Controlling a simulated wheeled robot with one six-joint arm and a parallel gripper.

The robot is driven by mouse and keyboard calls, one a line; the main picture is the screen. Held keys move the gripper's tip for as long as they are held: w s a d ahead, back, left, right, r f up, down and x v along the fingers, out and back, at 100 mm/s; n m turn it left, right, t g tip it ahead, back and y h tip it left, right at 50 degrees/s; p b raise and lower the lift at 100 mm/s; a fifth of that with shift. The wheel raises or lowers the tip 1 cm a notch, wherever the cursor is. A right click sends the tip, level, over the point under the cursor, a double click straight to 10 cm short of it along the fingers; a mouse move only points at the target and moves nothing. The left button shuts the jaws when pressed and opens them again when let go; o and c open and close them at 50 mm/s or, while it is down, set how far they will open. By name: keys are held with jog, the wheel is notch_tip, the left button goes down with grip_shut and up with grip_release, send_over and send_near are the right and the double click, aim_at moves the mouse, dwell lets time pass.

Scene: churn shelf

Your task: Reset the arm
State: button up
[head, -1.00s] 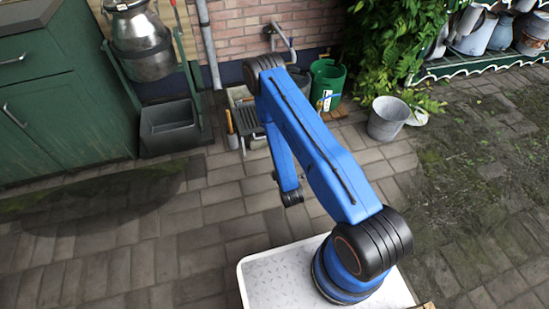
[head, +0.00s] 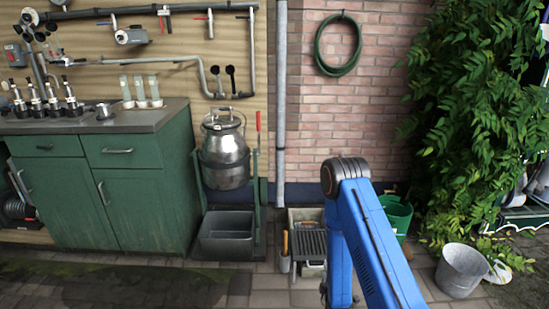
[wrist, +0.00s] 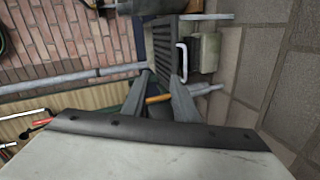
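My blue arm rises at the lower middle of the head view, with its black elbow uppermost and the forearm hanging down behind. My gripper is outside the head view. In the wrist view my gripper (wrist: 160,80) shows its two grey fingers standing apart, with nothing seen held between them. Beyond the fingers are a dark slatted grate (wrist: 174,45) and an orange-handled tool (wrist: 158,99), partly hidden by the fingers.
A green cabinet (head: 135,195) stands left. A metal churn (head: 225,155) hangs in a stand above a grey trough (head: 226,235). A green bucket (head: 397,214) and a zinc bucket (head: 461,270) stand right. A brick wall (head: 300,100) closes the back.

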notch_tip(320, 180, up, 24)
jog(key=d+m+g, duration=0.1)
jog(key=m+g, duration=0.3)
jog(key=m, duration=0.2)
jog(key=s+d+r+m, duration=0.1)
jog(key=s+r+m, duration=0.1)
jog(key=s+r, duration=0.55)
jog(key=s+d+r+m+g, duration=0.1)
jog(key=s+r, duration=0.4)
jog(key=s, duration=0.6)
jog(key=s+d+r+m+g, duration=0.2)
jog(key=s+r+m, duration=0.2)
jog(key=s, duration=0.8)
jog(key=s+d+r+m+g, duration=0.1)
jog(key=s+r+m+g, duration=0.1)
jog(key=s+r, duration=0.5)
jog(key=s, duration=0.4)
jog(key=shift+s+d+r, duration=0.15)
jog(key=shift+r, duration=0.15)
